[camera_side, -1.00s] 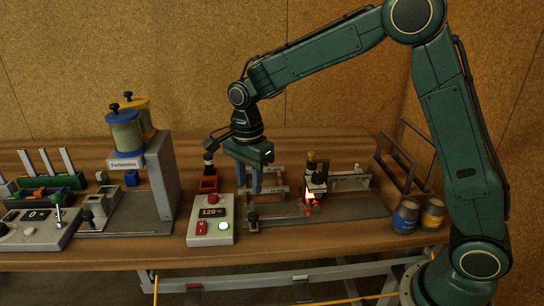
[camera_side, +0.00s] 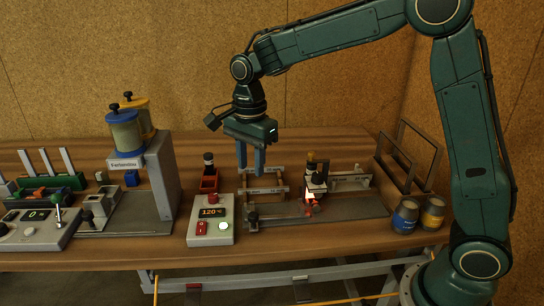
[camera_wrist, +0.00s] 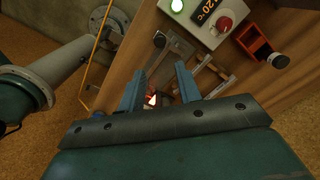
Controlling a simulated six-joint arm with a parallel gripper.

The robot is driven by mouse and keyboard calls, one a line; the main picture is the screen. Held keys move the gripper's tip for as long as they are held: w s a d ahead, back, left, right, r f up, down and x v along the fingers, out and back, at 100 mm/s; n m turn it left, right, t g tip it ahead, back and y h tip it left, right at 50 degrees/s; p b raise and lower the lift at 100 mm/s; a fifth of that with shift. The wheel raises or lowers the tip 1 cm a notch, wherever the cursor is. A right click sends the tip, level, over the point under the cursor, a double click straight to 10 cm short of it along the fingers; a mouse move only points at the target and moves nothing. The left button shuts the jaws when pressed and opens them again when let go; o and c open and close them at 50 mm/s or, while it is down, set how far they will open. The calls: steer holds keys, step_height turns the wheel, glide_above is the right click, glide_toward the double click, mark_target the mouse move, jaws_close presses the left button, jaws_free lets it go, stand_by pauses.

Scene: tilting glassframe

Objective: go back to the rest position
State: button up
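My gripper (camera_side: 250,168) hangs above the workbench in the side view, over the rear left part of the metal fixture (camera_side: 345,208). Its two blue fingers point down and stand apart with nothing visible between them. In the wrist view my gripper (camera_wrist: 158,85) also shows its fingers spread, with the fixture beyond them. The fingertips are above the fixture's bars and appear clear of them. A small device with a red and white glowing tip (camera_side: 310,197) stands on the fixture. The control box (camera_side: 212,226) reads 120 and has a lit button.
A red holder (camera_side: 209,182) with a dark bottle stands behind the control box. A dispenser (camera_side: 150,185) with yellow and blue containers is to the left. Two cans (camera_side: 418,216) and upright dark frames (camera_side: 408,160) are at the right. Space above the bench is open.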

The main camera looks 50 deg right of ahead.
steer(key=s+d+r+n+t, duration=0.1)
steer(key=s+d+r+n, duration=0.1)
steer(key=s+n, duration=0.4)
steer(key=s+d+r+n+t, duration=0.2)
steer(key=s+n, duration=0.3)
steer(key=s, duration=0.6)
steer(key=s+d+r+n+t, duration=0.2)
steer(key=s+n, duration=0.4)
steer(key=s, duration=0.3)
steer(key=shift+s+r+n, duration=0.25)
steer(key=shift+r+n, duration=0.05)
steer(key=shift+r, duration=0.05)
stand_by(0.5)
